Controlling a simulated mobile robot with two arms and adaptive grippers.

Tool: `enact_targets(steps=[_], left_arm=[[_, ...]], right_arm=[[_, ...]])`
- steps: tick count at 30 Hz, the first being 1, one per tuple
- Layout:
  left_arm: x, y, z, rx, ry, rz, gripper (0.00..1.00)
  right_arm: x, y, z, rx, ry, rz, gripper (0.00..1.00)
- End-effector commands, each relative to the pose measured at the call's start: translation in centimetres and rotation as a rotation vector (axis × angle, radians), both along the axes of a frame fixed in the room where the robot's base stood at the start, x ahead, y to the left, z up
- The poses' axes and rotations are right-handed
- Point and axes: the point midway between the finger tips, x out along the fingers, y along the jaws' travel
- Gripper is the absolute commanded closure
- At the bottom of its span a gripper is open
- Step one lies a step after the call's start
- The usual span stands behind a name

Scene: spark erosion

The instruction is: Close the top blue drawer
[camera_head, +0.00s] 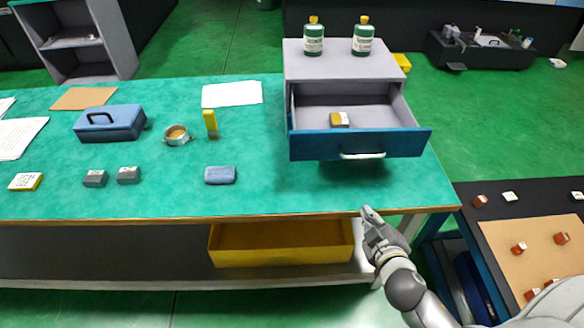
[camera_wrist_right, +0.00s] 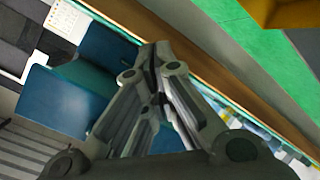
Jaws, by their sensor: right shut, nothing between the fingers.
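The top blue drawer (camera_head: 357,144) stands pulled out of a grey cabinet (camera_head: 300,70) on the green table, in the head view. Its blue front has a pale handle (camera_head: 362,155). A small yellow and grey block (camera_head: 340,120) lies inside the drawer. My right gripper (camera_head: 368,212) is shut and empty. It is at the table's front edge, below and in front of the drawer, apart from the handle. The right wrist view shows its closed fingers (camera_wrist_right: 157,75) near the table's wooden edge. My left gripper is not in view.
Two green bottles (camera_head: 314,38) stand on the cabinet. A blue toolbox (camera_head: 110,122), a blue block (camera_head: 220,175) and a yellow item (camera_head: 211,124) lie left on the table. A yellow bin (camera_head: 282,245) sits on the lower shelf. A dark table (camera_head: 490,205) stands at right.

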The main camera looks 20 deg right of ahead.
Motion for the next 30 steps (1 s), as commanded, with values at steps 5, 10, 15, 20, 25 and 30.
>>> enact_targets(steps=[5,10,15,20,25,30], left_arm=[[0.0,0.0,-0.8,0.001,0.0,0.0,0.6],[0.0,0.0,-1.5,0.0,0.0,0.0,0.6],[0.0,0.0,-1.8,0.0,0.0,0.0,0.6],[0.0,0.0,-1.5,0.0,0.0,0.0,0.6],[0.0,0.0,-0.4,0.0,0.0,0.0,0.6],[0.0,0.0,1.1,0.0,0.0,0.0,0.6]], right_arm=[[2.4,2.3,7.4,-0.245,-0.256,0.265,1.0],[1.8,7.6,12.0,-0.497,-0.431,0.596,1.0],[0.2,11.1,12.7,-0.658,-0.486,0.827,1.0],[-0.1,12.1,12.7,-0.704,-0.492,0.892,1.0],[1.1,12.8,13.0,-0.702,-0.493,0.892,1.0],[3.3,14.1,13.2,-0.702,-0.494,0.888,1.0]])
